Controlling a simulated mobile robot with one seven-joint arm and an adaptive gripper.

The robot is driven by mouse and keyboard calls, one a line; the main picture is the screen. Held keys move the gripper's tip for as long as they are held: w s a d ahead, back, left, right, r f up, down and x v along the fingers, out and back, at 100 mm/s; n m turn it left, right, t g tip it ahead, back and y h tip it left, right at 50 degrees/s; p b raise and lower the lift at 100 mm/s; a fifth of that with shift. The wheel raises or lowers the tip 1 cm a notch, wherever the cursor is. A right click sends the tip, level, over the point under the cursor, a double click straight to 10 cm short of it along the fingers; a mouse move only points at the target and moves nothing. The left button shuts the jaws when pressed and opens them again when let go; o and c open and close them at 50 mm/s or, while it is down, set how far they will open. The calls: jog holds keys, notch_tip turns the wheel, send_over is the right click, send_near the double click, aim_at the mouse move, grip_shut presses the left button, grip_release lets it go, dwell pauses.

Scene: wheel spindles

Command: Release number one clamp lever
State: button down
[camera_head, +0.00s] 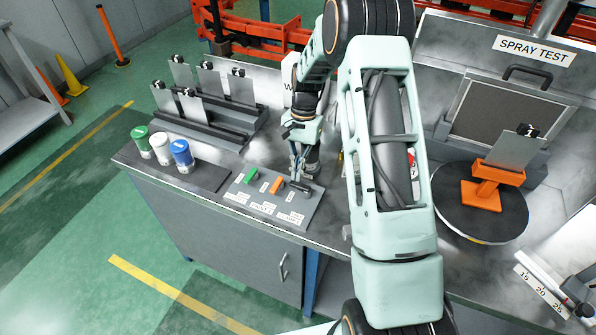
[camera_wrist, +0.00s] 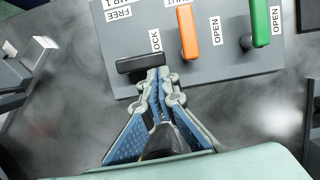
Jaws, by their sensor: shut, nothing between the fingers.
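The clamp lever (camera_wrist: 140,63) is a black bar on a grey control panel (camera_wrist: 205,72). In the wrist view it lies nearly crosswise, close to a LOCK label (camera_wrist: 155,41); a FREE label (camera_wrist: 118,15) is farther up. The lever also shows at the right end of the panel in the head view (camera_head: 302,189). My gripper (camera_wrist: 158,72) is shut and empty, with its fingertips at the right end of the black bar. I cannot tell whether they touch it. In the head view my gripper (camera_head: 299,180) is just above the lever, partly hiding it.
An orange lever (camera_wrist: 187,32) and a green lever (camera_wrist: 260,22) stand beside the black one. Three cans (camera_head: 161,149) and a rack of grey plates (camera_head: 207,128) are to the left. A round turntable (camera_head: 455,213) with an orange stand (camera_head: 482,193) is to the right.

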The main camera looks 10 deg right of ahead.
aim_at(291, 184)
jog(key=shift+a+n, duration=0.2)
jog(key=shift+n, duration=0.2)
jog(key=n, duration=0.1)
jog(key=a+n+b, duration=0.1)
jog(key=shift+s+f+n+h, duration=0.1)
jog(key=shift+s+n+h, duration=0.2)
jog(key=shift+s+h, duration=0.1)
jog(key=n+b, duration=0.1)
jog(key=s+a+n, duration=0.1)
jog(key=n, duration=0.1)
jog(key=shift+s+n+h+b, duration=0.1)
jog(key=shift+n+h+b, duration=0.2)
jog(key=shift+h+b, duration=0.1)
jog(key=s+n, duration=0.1)
jog(key=n, duration=0.1)
jog(key=s+a+n+h+b, duration=0.1)
jog(key=n, duration=0.1)
jog(key=shift+n, duration=0.3)
jog(key=n, duration=0.1)
jog(key=s+n, duration=0.1)
jog(key=n, duration=0.1)
jog(key=shift+s+h, duration=0.2)
jog(key=shift+h, duration=0.2)
jog(key=shift+w+d, duration=0.1)
